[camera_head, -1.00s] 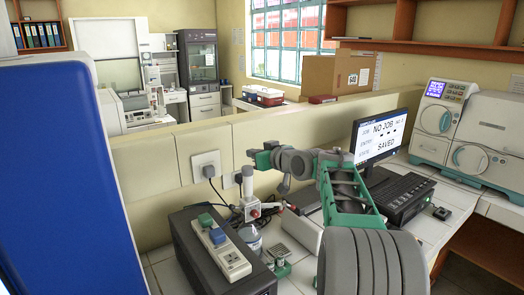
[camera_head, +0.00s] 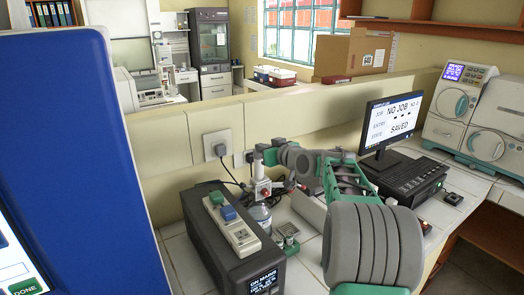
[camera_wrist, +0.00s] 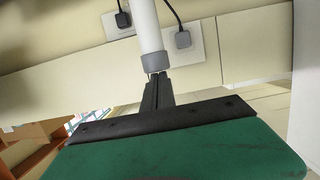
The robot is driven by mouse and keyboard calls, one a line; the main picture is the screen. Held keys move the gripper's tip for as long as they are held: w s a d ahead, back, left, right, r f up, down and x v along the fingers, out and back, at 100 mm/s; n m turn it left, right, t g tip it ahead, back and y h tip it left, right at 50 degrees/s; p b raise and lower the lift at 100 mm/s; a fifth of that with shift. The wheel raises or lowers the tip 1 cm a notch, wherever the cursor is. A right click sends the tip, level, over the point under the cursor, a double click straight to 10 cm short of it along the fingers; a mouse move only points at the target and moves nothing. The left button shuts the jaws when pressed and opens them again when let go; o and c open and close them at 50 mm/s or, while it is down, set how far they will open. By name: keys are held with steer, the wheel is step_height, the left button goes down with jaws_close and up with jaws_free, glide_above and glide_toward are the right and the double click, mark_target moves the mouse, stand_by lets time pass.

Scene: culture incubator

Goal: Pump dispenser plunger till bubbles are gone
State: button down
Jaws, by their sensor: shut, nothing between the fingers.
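The dispenser (camera_head: 261,190) stands upright on the tiled bench, with a white body and a clear bottle (camera_head: 260,217) at its foot. My gripper (camera_head: 256,154) is at its upper end, with the green palm to the right. In the wrist view, my gripper (camera_wrist: 155,78) has its dark fingers together and empty. Their tips overlap the lower edge of the grey collar (camera_wrist: 153,63) on a white cylinder (camera_wrist: 146,25), which looks like the plunger. I cannot tell whether they touch. The bubbles are too small to see.
A dark box (camera_head: 230,235) with a display stands left of the dispenser, carrying a pale control strip (camera_head: 232,225). A small green-based item (camera_head: 288,240) is at its right. Wall sockets (camera_head: 217,145) with cables are behind. A monitor (camera_head: 390,123) stands right. A blue cabinet (camera_head: 75,150) fills the left.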

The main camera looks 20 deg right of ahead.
steer(key=shift+f, duration=0.75)
steer(key=s+d+r+b, duration=0.1)
steer(key=s+r+b, duration=0.1)
steer(key=s+r, duration=0.5)
steer(key=s, duration=0.2)
steer(key=shift+s+d+b, duration=0.3)
steer(key=shift+d, duration=0.1)
